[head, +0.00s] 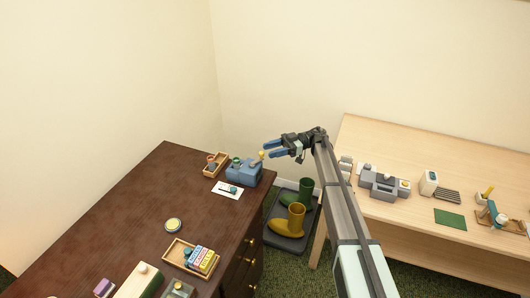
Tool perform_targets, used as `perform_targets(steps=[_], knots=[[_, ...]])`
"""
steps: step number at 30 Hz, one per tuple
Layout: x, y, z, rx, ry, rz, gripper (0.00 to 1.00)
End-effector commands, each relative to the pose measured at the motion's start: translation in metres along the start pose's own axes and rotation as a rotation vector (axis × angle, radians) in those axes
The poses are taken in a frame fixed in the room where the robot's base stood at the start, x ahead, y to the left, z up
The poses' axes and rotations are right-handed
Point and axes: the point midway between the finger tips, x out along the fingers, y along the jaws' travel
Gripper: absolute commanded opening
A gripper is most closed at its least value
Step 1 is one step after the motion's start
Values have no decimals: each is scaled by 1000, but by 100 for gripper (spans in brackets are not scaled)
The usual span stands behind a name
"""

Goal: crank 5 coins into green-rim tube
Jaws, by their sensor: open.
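A blue-grey box-shaped device (243,175) stands near the far right corner of the dark wooden desk. A small green-topped round part (236,161) sits at its back left; I cannot tell for sure whether this is the green-rim tube. A small yellow knob (262,154) stands up at its right end, perhaps the crank handle. No coins can be made out. My gripper (267,149) is open, with blue fingers pointing left. In the picture its fingertips lie just right of the yellow knob and appear apart from it; the height between them is unclear.
A wooden tray (223,156) with small items is left of the device; a white card (219,190) lies before it. The desk's middle is mostly clear, with a yellow-topped disc (173,225).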

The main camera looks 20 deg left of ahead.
Motion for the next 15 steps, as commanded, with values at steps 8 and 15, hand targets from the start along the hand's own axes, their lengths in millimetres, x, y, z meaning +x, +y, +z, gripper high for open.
perform_targets(steps=[8, 15], knots=[[-26, 1, 0, 0, -2, 9, 46], [-26, 0, 0, 0, -2, 9, 46]])
